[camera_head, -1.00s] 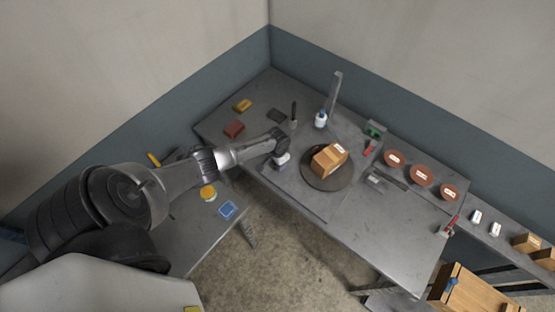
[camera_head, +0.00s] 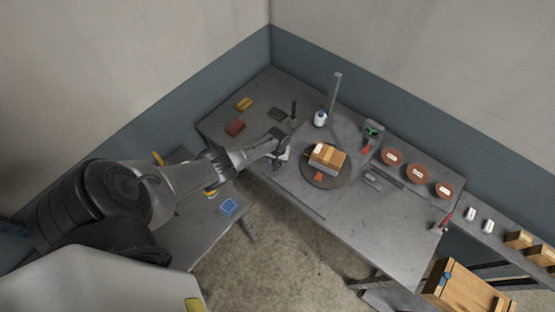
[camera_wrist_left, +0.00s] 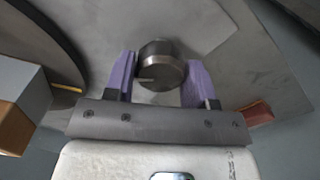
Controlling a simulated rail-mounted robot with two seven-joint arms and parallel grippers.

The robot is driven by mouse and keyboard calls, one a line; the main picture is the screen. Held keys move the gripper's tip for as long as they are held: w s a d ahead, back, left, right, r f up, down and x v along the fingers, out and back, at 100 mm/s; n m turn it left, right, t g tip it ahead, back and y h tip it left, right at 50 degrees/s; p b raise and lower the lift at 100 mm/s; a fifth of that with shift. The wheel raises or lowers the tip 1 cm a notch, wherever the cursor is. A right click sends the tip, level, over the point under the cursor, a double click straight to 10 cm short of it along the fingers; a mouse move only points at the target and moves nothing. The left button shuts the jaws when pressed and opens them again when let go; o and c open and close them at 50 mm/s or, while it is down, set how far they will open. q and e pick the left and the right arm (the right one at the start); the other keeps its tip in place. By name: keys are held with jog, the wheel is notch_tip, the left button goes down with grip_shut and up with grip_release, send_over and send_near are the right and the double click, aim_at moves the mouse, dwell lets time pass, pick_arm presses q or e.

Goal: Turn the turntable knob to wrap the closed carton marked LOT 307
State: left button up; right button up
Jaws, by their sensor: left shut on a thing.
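The carton (camera_head: 330,153) sits closed on the round dark turntable (camera_head: 343,178). Its top is tan with a small white label too small to read. A pale grey area shows on its near side; I cannot tell whether it is film. The carton also shows at the left edge of the left wrist view (camera_wrist_left: 14,122). My left gripper (camera_head: 281,155) is left of the turntable. In the left wrist view its purple fingers are shut on the round metal knob (camera_wrist_left: 160,72), which has a light line on its face. My right gripper is not in view.
Three reddish discs (camera_head: 418,173) with labels lie to the right. Yellow (camera_head: 243,104) and red (camera_head: 235,127) blocks lie at the back left.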

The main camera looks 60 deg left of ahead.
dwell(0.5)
pick_arm(q)
jog(key=o, duration=0.9)
jog(key=shift+r, duration=0.3)
notch_tip(320, 180, up, 6)
jog(key=p, duration=0.2)
jog(key=shift+f+p, duration=0.25)
jog(key=shift+p, duration=0.15)
notch_tip(320, 180, up, 8)
jog(key=shift+f+p, duration=0.15)
jog(key=shift+p, duration=0.15)
